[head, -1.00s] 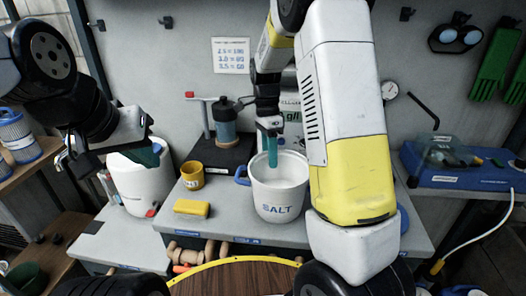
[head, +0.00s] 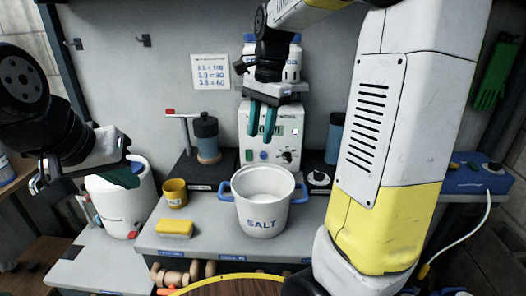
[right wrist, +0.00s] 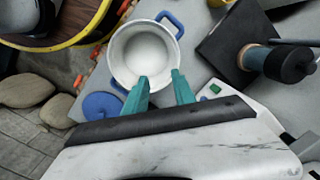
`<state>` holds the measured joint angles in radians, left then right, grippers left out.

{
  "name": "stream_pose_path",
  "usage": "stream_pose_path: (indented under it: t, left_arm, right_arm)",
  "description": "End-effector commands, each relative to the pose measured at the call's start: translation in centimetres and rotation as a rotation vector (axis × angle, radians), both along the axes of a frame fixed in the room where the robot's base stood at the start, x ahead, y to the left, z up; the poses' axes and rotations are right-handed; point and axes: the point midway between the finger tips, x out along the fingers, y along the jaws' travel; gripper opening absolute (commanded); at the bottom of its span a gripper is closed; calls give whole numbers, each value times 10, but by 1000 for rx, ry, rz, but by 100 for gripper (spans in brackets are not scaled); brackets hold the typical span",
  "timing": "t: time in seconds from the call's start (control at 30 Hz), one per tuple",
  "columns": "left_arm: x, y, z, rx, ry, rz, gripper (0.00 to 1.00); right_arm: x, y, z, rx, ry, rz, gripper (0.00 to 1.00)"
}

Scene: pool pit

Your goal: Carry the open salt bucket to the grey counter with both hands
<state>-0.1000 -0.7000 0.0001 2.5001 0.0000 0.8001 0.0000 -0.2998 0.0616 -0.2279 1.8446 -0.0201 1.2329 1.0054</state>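The white salt bucket (head: 262,222) with blue side handles stands upright on the grey counter (head: 215,232), near its front edge. It is open at the top, with white contents. It also shows in the right wrist view (right wrist: 118,50). My right gripper (head: 262,135) is above and behind the bucket, in front of a white device. Its teal fingers are apart and empty in the right wrist view (right wrist: 160,85), clear of the bucket. My left gripper (head: 125,178) is at the left by a white canister, away from the bucket; its fingertips are not clear.
A yellow mug (head: 175,193) and a yellow sponge (head: 175,229) lie left of the bucket. A stirrer stand (head: 207,138) and the white device (head: 285,150) stand behind it. The white canister (head: 115,215) is further left. My right arm hides the counter's right side.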

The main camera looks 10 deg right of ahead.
Motion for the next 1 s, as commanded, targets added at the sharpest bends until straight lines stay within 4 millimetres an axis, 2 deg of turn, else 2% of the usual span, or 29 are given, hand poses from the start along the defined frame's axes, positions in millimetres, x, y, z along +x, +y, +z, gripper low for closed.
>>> stream_pose_path:
  t: [0.03, 0.2, 0.3, 0.43, 0.6, 1.0]
  left_arm:
    - [0, 0, 0, 0, 0, 0, 0]
    - [0, 0, 0, 0, 0, 0, 0]
    - [0, 0, 0, 0, 0, 0, 0]
    - [0, 0, 0, 0, 0, 0, 0]
    - [0, 0, 0, 0, 0, 0, 0]
    - [0, 0, 0, 0, 0, 0, 0]
  right_arm:
    - [-19, -3, 9, 22, -65, 81, 31]
    - [-74, -6, 21, 23, -300, 399, 31]
    - [-104, -5, 21, -23, -431, 574, 31]
    - [-134, -3, 15, -105, -557, 756, 31]
    - [-152, -2, 8, -186, -637, 888, 31]
    - [-155, -2, 6, -202, -651, 916, 31]
